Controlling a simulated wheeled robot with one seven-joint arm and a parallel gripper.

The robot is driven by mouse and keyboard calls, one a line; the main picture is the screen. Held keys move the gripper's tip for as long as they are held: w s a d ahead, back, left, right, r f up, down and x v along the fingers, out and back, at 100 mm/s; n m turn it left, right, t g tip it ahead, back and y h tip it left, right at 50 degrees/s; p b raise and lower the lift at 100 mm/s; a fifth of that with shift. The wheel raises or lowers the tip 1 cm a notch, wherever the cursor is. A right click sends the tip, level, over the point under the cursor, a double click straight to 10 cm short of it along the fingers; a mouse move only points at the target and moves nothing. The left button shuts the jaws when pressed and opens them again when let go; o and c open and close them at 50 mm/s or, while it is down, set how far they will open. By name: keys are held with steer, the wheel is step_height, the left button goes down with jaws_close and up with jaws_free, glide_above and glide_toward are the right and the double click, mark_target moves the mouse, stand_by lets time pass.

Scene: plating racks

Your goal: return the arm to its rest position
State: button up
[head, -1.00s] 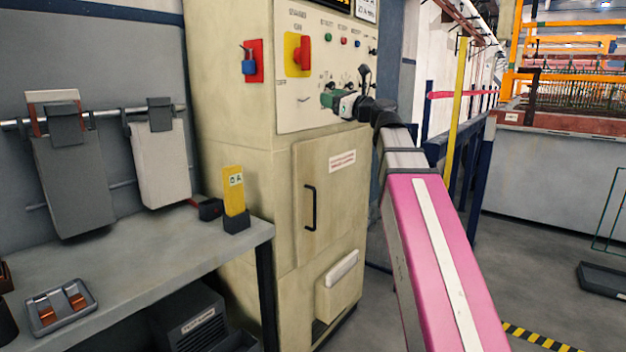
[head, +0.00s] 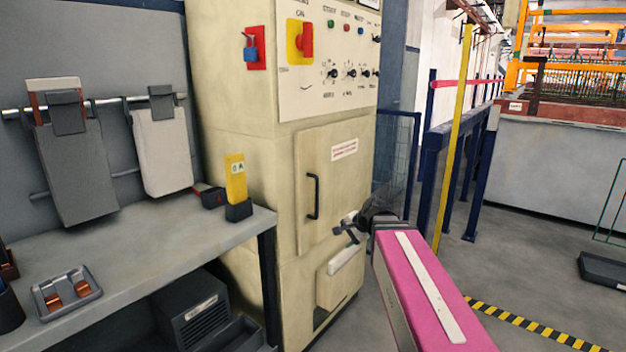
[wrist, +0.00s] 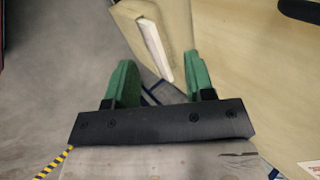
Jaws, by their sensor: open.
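My gripper (head: 345,228) is at the end of my pink arm, in front of the lower part of the cream cabinet (head: 335,180) in the head view. In the wrist view its two green fingers (wrist: 160,88) stand wide apart with nothing between them. A white handle-like bar on a small cream box (wrist: 152,45) shows beyond the fingers. The gripper looks apart from the cabinet, though the exact gap is hard to tell.
A grey bench (head: 180,255) at left holds a yellow device (head: 235,180) and a small tray (head: 66,293). Blue posts (head: 433,180) and a yellow pole (head: 452,140) stand right of the cabinet. Open floor with striped tape (head: 530,325) lies at right.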

steer(key=s+d+f+n+g+h, duration=0.2)
steer(key=s+f, duration=0.4)
steer(key=f, duration=0.3)
steer(key=s+d+f+n+g+h, duration=0.3)
steer(key=s+d+f+n, duration=0.2)
steer(key=f, duration=0.5)
steer(key=shift+s+d+n+h, duration=0.3)
steer(key=shift+s+n, duration=0.7)
steer(key=shift+s, duration=0.15)
